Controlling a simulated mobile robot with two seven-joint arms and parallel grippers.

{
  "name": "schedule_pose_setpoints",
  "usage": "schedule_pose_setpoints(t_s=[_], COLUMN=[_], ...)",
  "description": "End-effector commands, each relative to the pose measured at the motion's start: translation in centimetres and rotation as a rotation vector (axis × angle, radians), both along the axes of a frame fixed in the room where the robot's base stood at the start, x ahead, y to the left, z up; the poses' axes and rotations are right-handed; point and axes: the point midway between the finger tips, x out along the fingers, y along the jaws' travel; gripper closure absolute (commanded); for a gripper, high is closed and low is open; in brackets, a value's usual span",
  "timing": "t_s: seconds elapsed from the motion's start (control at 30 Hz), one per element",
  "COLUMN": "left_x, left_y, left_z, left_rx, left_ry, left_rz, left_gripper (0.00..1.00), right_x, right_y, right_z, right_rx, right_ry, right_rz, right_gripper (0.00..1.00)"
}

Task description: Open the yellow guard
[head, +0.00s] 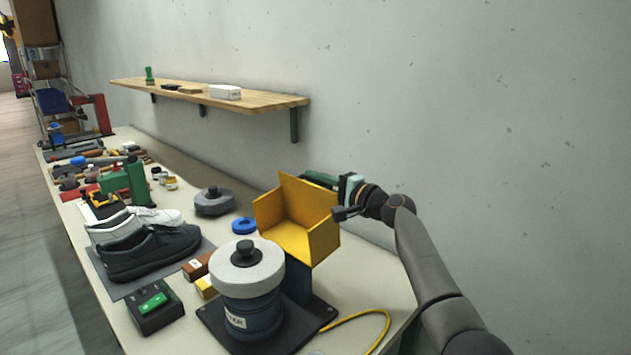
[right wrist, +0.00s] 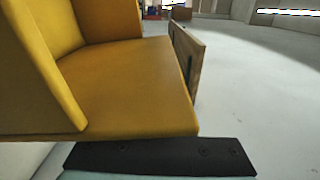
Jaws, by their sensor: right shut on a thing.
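The yellow guard (head: 290,225) stands tipped up behind the pale round wheel (head: 247,268) of a dark blue machine (head: 250,312). Its hollow side faces me and the wheel top is uncovered. My right gripper (head: 343,202) is at the guard's right edge, shut on it. The right wrist view shows the guard (right wrist: 125,85) close up, just above a black finger (right wrist: 160,158). The exact contact is partly hidden. My left gripper is in neither view.
A dark shoe (head: 150,253) lies on a grey mat left of the machine. A control box with a green button (head: 153,303) stands in front. A yellow cable (head: 375,318) lies at right. A wooden shelf (head: 210,97) is on the wall.

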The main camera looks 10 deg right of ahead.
Motion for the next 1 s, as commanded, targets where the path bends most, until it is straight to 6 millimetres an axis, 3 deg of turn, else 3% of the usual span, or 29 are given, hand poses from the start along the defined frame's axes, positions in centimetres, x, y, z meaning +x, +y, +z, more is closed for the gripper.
schedule_pose_setpoints(t_s=[0.13, 0.17, 0.4, 0.77, 1.0], left_x=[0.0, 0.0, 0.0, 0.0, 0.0], left_y=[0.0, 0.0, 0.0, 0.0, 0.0], left_z=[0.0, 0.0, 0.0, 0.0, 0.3], left_rx=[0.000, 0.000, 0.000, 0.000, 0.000], left_ry=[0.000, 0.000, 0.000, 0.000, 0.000], left_rz=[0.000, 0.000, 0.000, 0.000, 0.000], left_gripper=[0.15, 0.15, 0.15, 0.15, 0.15], right_x=[0.0, 0.0, 0.0, -0.2, -1.6], right_y=[0.0, 0.0, 0.0, -0.1, -1.3], right_z=[0.5, 0.5, 0.3, 0.1, 0.0], right_rx=[0.003, 0.003, 0.001, 0.000, -0.002], right_ry=[-0.006, -0.006, -0.005, -0.003, -0.003], right_rz=[-0.002, -0.002, -0.001, 0.000, -0.001], right_gripper=[1.00, 0.81, 0.55, 0.55, 0.55])
